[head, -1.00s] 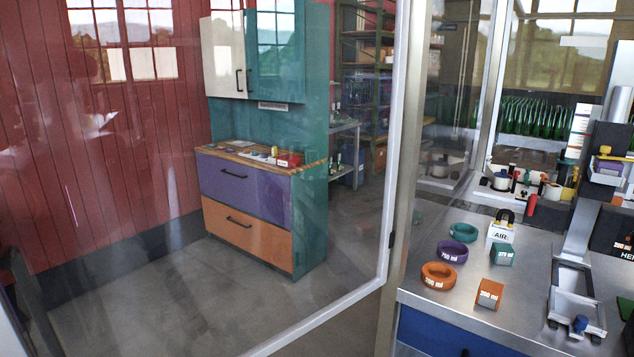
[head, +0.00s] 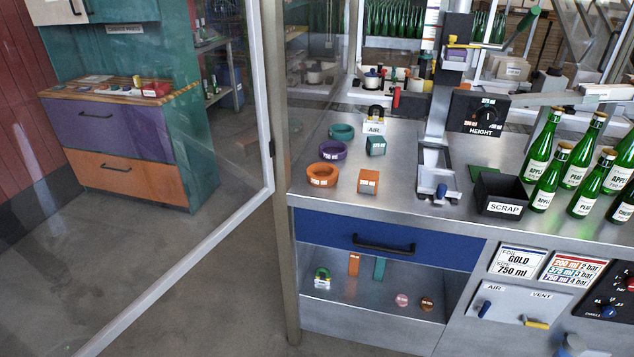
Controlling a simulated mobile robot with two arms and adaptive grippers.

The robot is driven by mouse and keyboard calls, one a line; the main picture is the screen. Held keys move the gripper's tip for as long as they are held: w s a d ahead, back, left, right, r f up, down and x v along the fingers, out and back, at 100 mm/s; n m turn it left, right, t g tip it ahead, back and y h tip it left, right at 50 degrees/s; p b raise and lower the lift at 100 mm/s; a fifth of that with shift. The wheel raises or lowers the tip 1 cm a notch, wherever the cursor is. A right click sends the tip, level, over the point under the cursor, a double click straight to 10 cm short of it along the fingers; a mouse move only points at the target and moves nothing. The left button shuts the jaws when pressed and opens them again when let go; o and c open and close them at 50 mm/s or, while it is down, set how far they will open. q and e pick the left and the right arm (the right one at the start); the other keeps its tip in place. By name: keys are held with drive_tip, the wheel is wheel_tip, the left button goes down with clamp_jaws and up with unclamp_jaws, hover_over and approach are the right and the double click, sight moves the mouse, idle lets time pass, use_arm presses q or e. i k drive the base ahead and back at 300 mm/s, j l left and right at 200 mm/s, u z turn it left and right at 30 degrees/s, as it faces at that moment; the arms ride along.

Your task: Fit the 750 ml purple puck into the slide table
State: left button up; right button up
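A purple ring-shaped puck (head: 333,150) with a white label lies flat on the steel counter. It sits between a teal ring (head: 341,131) behind it and an orange ring (head: 321,176) in front; its label is too small to read surely now. The slide table (head: 432,158) is a metal frame with a blue knob (head: 441,192) at its front end, below the machine's column. I see no puck in it. The purple puck lies to its left, apart from it. Neither of my grippers is in view.
A teal block (head: 376,146) and an orange block (head: 368,182) stand between the rings and the slide table. A black scrap bin (head: 499,194) and several green bottles (head: 543,145) stand to the right. A glass door's frame (head: 267,100) is at left. An open shelf (head: 370,300) lies below.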

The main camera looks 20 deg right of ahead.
sight(439, 180)
drive_tip(key=z, duration=1.45)
